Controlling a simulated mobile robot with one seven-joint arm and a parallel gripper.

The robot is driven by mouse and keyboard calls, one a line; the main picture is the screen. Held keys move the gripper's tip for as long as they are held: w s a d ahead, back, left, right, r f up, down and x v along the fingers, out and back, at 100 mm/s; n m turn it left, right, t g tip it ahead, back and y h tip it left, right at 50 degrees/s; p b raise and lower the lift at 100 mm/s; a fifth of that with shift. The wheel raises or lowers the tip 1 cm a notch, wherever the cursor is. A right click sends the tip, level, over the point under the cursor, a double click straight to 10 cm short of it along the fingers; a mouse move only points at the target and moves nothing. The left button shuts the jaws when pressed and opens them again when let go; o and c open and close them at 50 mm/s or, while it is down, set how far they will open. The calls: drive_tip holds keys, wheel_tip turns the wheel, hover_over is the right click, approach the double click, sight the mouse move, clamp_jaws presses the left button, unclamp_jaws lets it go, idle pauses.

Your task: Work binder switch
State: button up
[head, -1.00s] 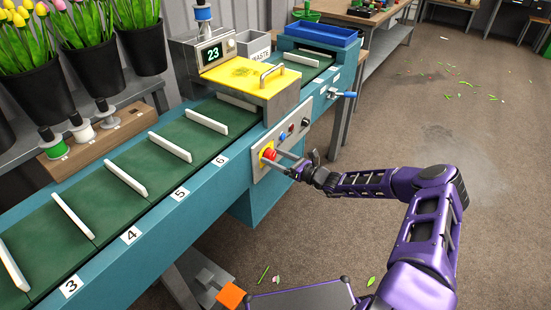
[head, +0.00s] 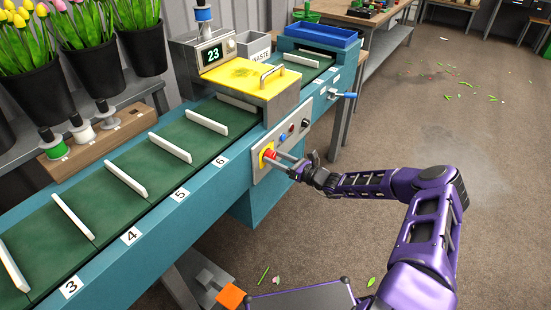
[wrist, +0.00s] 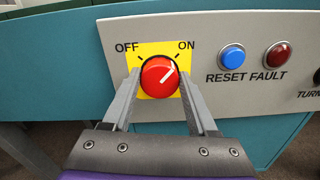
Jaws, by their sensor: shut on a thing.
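The binder switch (wrist: 160,77) is a round red knob on a yellow plate marked OFF at left and ON at right. Its white pointer line is turned up and to the right, toward ON. In the head view the red switch (head: 268,154) sits on the grey control panel on the side of the conveyor. My gripper (wrist: 160,80) is shut on the knob, one finger on its left side and one on its right. In the head view my gripper (head: 277,158) reaches the panel from the right; its fingertips are small there.
Right of the switch are a blue RESET button (wrist: 232,59) and a dark red FAULT lamp (wrist: 279,55). The binder with its yellow cover (head: 245,77) and a display reading 23 stands above. A blue-handled lever (head: 343,95) sticks out farther right. The floor at right is open.

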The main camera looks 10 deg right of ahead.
drive_tip(key=n, duration=0.4)
drive_tip(key=n+p, duration=0.1)
drive_tip(key=n, duration=0.4)
drive_tip(key=shift+s, duration=0.1)
drive_tip(key=n, duration=0.4)
drive_tip(key=shift+a+f, duration=0.1)
drive_tip(key=shift+s+f+n+p, duration=0.1)
drive_tip(key=shift+n+p, duration=0.3)
drive_tip(key=shift+n, duration=1.8)
drive_tip(key=o, duration=1.4)
drive_tip(key=p+v, duration=0.1)
drive_tip(key=v, duration=1.6)
drive_tip(key=shift+s, duration=0.15)
